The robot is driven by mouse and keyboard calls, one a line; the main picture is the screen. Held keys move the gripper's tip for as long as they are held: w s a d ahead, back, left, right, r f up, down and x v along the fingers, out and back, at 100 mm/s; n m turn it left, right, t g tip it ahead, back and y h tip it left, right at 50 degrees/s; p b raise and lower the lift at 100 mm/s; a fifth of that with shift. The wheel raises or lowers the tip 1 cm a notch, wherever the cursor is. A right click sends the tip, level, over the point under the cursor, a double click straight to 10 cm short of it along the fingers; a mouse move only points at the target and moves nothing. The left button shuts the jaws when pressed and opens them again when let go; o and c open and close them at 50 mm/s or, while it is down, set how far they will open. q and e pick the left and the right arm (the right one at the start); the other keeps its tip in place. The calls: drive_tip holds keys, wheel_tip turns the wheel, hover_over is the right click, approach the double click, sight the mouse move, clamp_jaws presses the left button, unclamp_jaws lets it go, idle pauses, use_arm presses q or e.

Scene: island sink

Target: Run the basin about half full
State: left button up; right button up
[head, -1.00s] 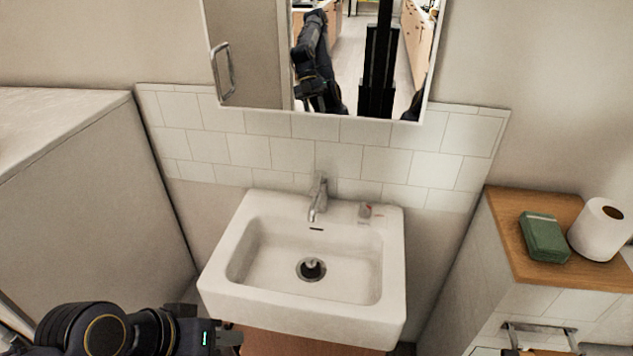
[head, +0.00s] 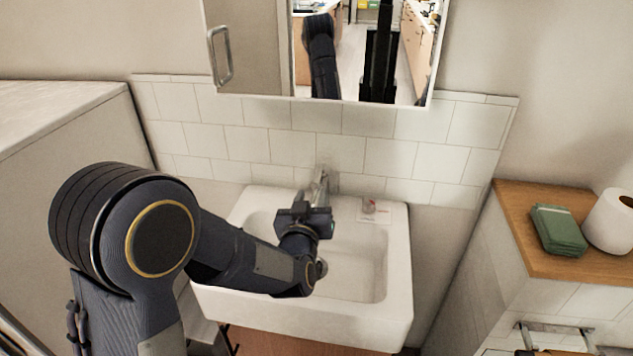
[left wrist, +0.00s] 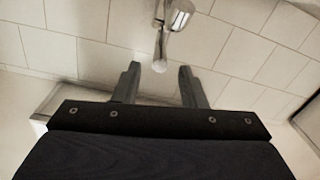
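The white basin (head: 366,268) is mounted against the tiled wall, and no water shows in its visible part. The drain fitting (head: 322,268) is mostly hidden behind my left arm. The metal faucet (head: 321,184) stands at the basin's back edge; its lower part is hidden by my left gripper (head: 303,204). That gripper is over the back of the basin, just in front of the faucet. In the left wrist view the gripper (left wrist: 158,76) is open and empty, with the faucet (left wrist: 176,18) beyond the gap between its fingers. My right gripper is out of view.
A small red-and-clear item (head: 369,205) sits on the basin's back right rim. A mirror cabinet (head: 270,50) hangs above. A wooden-topped unit (head: 515,213) at right holds a green packet (head: 558,230) and a white roll (head: 612,222). A pale cabinet (head: 60,130) stands left.

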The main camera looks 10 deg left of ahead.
sight(319, 169)
use_arm(q)
drive_tip(key=w, duration=0.4)
drive_tip(key=w+p, duration=0.1)
drive_tip(key=w, duration=0.2)
drive_tip(key=shift+w+a, duration=0.2)
drive_tip(key=shift+w, duration=0.2)
drive_tip(key=shift+c, duration=0.5)
clamp_jaws()
